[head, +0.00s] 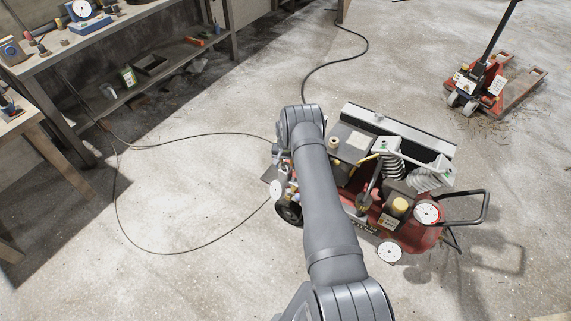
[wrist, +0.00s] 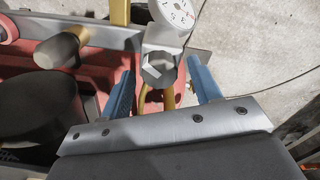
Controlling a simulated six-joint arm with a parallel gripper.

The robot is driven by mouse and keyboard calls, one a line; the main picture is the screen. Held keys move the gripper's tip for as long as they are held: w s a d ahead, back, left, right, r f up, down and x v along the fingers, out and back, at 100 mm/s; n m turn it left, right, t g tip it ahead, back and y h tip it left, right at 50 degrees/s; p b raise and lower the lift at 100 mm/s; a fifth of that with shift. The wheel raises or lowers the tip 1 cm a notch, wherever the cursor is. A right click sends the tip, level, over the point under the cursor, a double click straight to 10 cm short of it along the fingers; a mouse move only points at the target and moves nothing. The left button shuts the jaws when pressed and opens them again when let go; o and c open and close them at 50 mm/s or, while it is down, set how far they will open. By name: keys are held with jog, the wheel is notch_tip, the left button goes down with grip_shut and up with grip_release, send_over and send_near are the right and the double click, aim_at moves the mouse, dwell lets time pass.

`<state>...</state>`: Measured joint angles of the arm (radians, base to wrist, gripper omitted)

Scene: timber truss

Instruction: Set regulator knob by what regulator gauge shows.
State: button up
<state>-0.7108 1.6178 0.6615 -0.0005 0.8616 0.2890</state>
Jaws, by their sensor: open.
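In the wrist view, a white round gauge (wrist: 176,11) with small dark markings is cut off by the top edge. Its needle and numbers are too small to read. Just below it is a grey faceted fitting (wrist: 160,68), which looks like the regulator knob. My gripper (wrist: 161,66) is open, with one blue finger on either side of this fitting and visible gaps between. I cannot tell the depth between fingers and fitting. In the head view, my arm hides most of this area; a small white dial (head: 277,188) shows left of the arm.
A dark hose (head: 200,135) lies on the floor at left. A workbench (head: 60,45) stands upper left, a red pallet jack (head: 490,82) upper right. Open floor surrounds the compressor.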

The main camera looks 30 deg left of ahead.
jog(key=c, duration=1)
jog(key=shift+m, duration=0.4)
jog(key=m, duration=0.3)
jog(key=shift+m, duration=2.8)
jog(key=o, duration=1)
